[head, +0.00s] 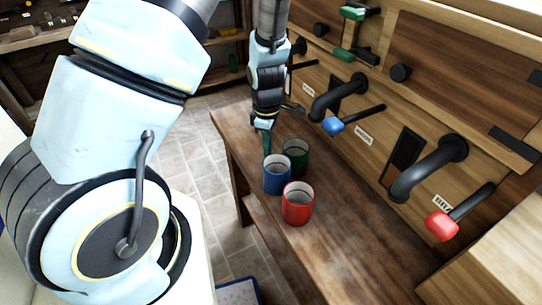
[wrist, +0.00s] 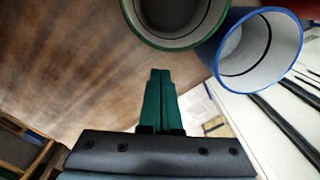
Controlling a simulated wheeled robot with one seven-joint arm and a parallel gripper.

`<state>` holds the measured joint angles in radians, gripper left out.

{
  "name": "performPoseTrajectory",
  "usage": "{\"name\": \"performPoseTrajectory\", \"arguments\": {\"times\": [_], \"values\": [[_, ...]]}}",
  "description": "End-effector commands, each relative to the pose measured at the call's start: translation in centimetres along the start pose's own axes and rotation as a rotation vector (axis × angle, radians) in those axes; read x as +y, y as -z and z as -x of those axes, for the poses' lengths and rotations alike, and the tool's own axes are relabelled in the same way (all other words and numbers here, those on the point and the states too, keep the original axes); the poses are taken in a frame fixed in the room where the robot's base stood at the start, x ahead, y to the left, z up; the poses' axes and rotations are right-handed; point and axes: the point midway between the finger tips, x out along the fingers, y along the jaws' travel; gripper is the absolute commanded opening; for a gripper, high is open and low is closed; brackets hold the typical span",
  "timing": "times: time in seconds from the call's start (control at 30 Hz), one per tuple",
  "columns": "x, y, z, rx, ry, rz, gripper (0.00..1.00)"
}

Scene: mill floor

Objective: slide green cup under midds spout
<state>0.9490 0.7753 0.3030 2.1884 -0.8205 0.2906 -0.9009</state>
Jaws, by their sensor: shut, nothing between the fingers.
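The green cup (head: 296,153) stands upright on the wooden bench, behind the blue cup and nearer the spout wall. In the wrist view the green cup (wrist: 172,43) is cut off by the top edge. My gripper (head: 266,143) is shut and empty, fingers pointing down just left of the green cup; the closed green fingertips also show in the wrist view (wrist: 160,74). A gap shows between fingertips and cup. The middle black spout (head: 338,94) overhangs the bench to the right of the green cup. Its label (head: 364,134) is too small to read surely; it may be the midds one.
The blue cup (head: 277,176) stands close to the green cup, and the red cup (head: 298,206) stands in front. A blue lever (head: 334,126), a right-hand spout (head: 430,168) and a red lever (head: 442,226) jut from the wall. The bench (head: 345,240) is bare at front right.

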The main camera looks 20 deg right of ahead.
Motion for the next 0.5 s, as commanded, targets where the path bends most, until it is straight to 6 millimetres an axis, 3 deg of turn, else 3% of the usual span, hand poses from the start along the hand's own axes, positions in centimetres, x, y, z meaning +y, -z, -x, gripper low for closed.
{"name": "performPoseTrajectory", "arguments": {"times": [0.3, 0.5], "values": [[0.1, 0.0, 5.6, 0.001, -0.003, 0.0, 0.0], [-0.1, 0.1, 6.7, 0.002, -0.001, 0.007, 0.0]]}}
